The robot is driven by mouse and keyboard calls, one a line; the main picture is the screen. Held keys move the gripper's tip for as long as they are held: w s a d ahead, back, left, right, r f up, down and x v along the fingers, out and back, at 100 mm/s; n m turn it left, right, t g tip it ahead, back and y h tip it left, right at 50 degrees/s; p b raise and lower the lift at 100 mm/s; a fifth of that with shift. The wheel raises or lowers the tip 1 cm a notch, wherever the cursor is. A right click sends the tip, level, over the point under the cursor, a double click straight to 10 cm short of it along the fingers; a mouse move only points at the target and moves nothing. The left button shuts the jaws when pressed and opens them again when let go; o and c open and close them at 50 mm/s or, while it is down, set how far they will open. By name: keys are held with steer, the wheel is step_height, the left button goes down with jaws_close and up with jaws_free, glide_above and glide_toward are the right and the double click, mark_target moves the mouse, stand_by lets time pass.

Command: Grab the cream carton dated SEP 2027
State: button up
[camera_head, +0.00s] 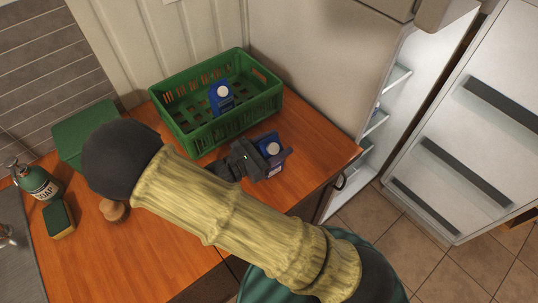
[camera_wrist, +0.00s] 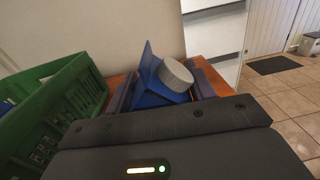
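A blue cream carton (camera_head: 271,147) with a white cap stands on the wooden counter in front of the green crate. My gripper (camera_head: 266,158) is around this carton, one finger on each side. In the wrist view the carton (camera_wrist: 163,84) sits between the two dark fingers (camera_wrist: 165,88), its cap facing up. I cannot tell whether the fingers press on it or only flank it. A second blue carton (camera_head: 221,97) with a white cap stands inside the green crate (camera_head: 190,134). No date is readable on either carton.
The crate also shows at the left of the wrist view (camera_wrist: 62,100). A fridge stands open at the right, with its door (camera_head: 470,130) swung out. A green box (camera_head: 82,128), a soap bottle (camera_head: 36,181), a sponge (camera_head: 58,219) and a wooden-topped object (camera_head: 113,210) are on the left counter.

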steer(key=c, duration=0.6)
step_height(320, 180, up, 10)
steer(key=shift+r, duration=0.1)
stand_by(0.7)
